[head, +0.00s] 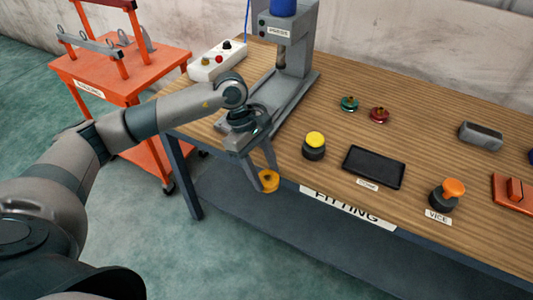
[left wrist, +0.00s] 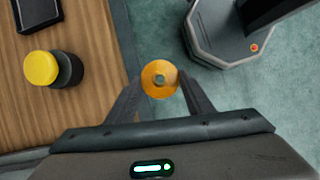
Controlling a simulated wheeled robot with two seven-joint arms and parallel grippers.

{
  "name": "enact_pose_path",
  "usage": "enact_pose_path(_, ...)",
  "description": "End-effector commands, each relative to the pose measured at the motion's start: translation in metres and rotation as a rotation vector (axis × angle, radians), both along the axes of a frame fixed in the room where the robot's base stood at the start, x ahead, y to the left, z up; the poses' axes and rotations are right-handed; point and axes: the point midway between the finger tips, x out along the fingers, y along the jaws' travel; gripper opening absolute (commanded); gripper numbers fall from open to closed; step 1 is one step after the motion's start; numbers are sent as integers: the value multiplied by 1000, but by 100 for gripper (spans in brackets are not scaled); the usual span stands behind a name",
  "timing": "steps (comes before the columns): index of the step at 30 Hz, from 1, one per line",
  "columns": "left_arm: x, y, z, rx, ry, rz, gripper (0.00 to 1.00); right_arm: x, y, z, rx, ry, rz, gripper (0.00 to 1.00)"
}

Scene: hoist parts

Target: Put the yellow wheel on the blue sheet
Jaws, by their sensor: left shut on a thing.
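I see no sheet that I can tell is the blue one. My right gripper is not in view.
The wooden table (head: 410,195) bears a press (head: 285,65), a yellow-topped button (head: 314,146), a black tray (head: 374,167), green (head: 349,103) and red (head: 379,114) small parts, a grey block (head: 480,135) and an orange-topped button (head: 447,194). An orange cart (head: 120,80) stands left.

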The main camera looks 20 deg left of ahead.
Motion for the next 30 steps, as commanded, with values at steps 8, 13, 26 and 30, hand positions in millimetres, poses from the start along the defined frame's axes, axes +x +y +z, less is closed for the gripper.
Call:
enact_pose_path(8, -41, -11, -30, -3, 1, -559, 7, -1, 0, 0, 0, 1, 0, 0)
enact_pose_path(13, -69, -16, -47, -2, -1, -924, 7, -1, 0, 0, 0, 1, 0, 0)
enact_pose_path(26, -101, -17, -65, -2, -3, -1374, 7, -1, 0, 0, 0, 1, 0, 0)
enact_pose_path(30, -102, -17, -65, -2, -3, -1377, 7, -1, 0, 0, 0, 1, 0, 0)
